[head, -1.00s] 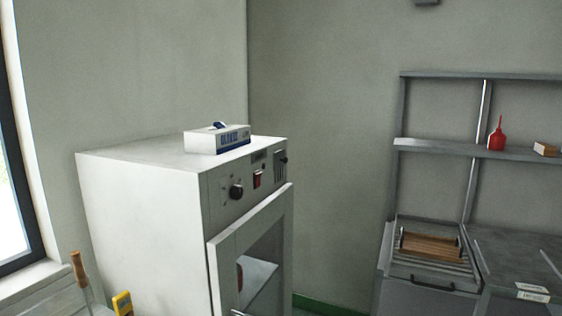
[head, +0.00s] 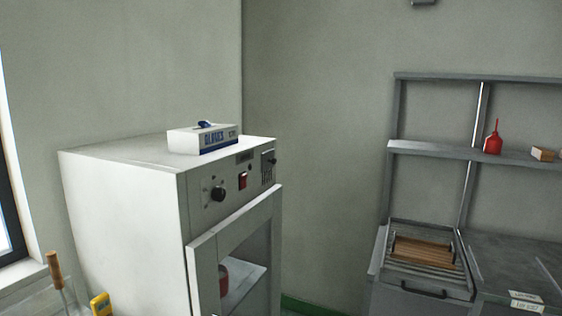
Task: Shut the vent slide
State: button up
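The vent slide (head: 268,158) appears to be the small dark knob and slotted plate at the right end of the control panel, high on the front of a white oven-like cabinet (head: 120,210). Slots show below the knob; how far the slide stands open is too small to tell. The same panel carries a black dial (head: 218,194) and a red switch (head: 243,180). The cabinet's windowed door (head: 205,270) stands ajar, with a shelf and a red object (head: 223,280) visible inside. My gripper is not in view.
A glove box (head: 203,139) sits on the cabinet top. A metal bench with a wooden-slatted item (head: 422,251) stands at right, below a shelf (head: 430,149) holding a red bottle (head: 493,140). A wooden-handled tool (head: 54,270) and a yellow device (head: 101,304) are at lower left.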

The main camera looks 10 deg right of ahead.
aim_at(268, 160)
jog(key=i+l, duration=0.35)
jog(key=l, duration=0.15)
jog(key=i+l, duration=0.35)
jog(key=l, duration=0.15)
